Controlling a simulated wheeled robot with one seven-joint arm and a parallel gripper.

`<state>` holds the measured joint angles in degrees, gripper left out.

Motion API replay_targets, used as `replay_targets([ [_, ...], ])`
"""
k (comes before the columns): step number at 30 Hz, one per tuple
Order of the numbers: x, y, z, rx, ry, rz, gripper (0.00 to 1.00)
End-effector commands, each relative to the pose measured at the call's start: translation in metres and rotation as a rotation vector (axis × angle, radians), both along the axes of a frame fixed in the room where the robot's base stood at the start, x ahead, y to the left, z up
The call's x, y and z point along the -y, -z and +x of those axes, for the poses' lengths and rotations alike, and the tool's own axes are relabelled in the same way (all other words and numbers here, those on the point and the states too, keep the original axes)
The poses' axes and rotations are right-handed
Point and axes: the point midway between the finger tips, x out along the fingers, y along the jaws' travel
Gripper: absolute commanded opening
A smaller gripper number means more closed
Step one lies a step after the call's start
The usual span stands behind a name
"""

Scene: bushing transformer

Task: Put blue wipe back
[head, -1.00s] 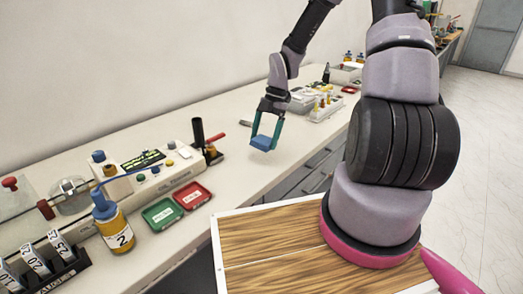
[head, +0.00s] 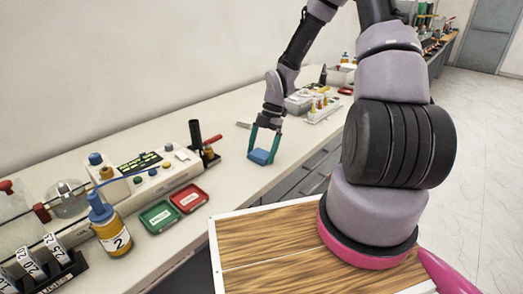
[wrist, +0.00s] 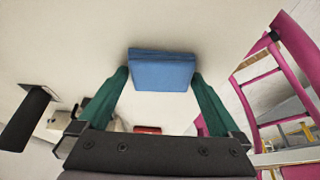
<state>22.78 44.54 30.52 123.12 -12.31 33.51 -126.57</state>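The blue wipe (head: 261,157) is a small flat blue block between the two green fingers of my gripper (head: 264,147), over the white bench top near its front edge. In the wrist view the blue wipe (wrist: 161,72) spans the gap between the fingertips of my gripper (wrist: 161,76), with a fingertip against each side. I cannot tell whether its underside touches the bench.
A green tray (head: 160,217) and a red tray (head: 189,199) lie on the bench to the left. A yellow bottle (head: 112,234) stands nearby, before a control box (head: 150,178). A black cylinder (head: 195,135) stands behind. Bench around the wipe is clear.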

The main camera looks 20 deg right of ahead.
Motion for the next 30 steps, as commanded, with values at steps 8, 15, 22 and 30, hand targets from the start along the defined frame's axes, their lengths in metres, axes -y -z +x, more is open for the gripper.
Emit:
replay_targets([
  [8, 0.008, -0.024, 0.006, 0.004, 0.003, -0.001, 1.0],
  [15, 0.025, -0.072, 0.017, 0.005, 0.004, 0.0, 1.0],
  [22, 0.036, -0.105, 0.024, 0.002, 0.003, -0.001, 1.0],
  [30, 0.042, -0.134, 0.02, -0.006, 0.132, -0.086, 1.0],
])
